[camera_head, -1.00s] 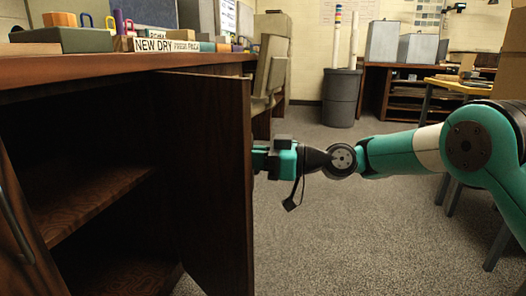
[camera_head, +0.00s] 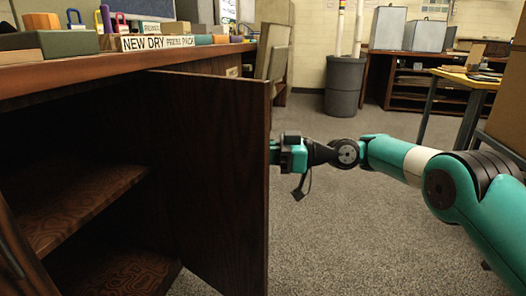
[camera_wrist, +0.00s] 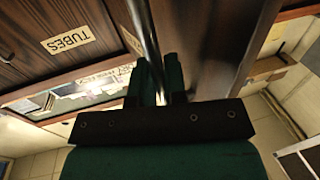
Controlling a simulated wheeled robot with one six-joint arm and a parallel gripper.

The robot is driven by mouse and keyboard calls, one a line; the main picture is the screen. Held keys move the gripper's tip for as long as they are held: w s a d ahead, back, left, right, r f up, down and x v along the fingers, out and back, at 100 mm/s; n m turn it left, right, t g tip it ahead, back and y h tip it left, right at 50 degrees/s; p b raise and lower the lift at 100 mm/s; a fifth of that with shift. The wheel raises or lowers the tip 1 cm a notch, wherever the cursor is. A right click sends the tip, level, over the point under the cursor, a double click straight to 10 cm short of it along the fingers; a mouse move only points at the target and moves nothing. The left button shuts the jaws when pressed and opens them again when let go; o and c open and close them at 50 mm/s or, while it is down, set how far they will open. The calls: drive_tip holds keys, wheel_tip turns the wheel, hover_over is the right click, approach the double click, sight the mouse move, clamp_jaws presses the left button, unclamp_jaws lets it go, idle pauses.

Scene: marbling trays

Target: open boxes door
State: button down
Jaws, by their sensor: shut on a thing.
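A dark wooden cabinet door (camera_head: 215,180) stands swung open toward me in the head view, its inner face showing. My gripper (camera_head: 275,152) is on the far, outer side of the door, at its free edge, and the fingertips are partly hidden behind the door. In the wrist view my gripper (camera_wrist: 160,85) has its two fingers shut on a metal bar handle (camera_wrist: 146,40) that runs between them. The open cabinet has an inner shelf (camera_head: 85,205), and the compartment looks empty where I can see in.
The counter top (camera_head: 130,65) above carries boxes, padlocks and a "NEW DRY" sign (camera_head: 145,42). A neighbouring panel bears a "TUBES" label (camera_wrist: 68,40). A grey bin (camera_head: 344,86) and a yellow-topped table (camera_head: 470,79) stand farther back. Carpeted floor (camera_head: 340,230) is clear right of the door.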

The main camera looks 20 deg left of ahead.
drive_tip(key=shift+a+r, duration=0.1)
drive_tip(key=shift+a, duration=0.1)
drive_tip(key=c, duration=1.2)
unclamp_jaws()
drive_tip(key=shift+s+a, duration=0.1)
drive_tip(key=shift+d, duration=0.25)
wheel_tip(320, 180, up, 20)
drive_tip(key=p, duration=0.9)
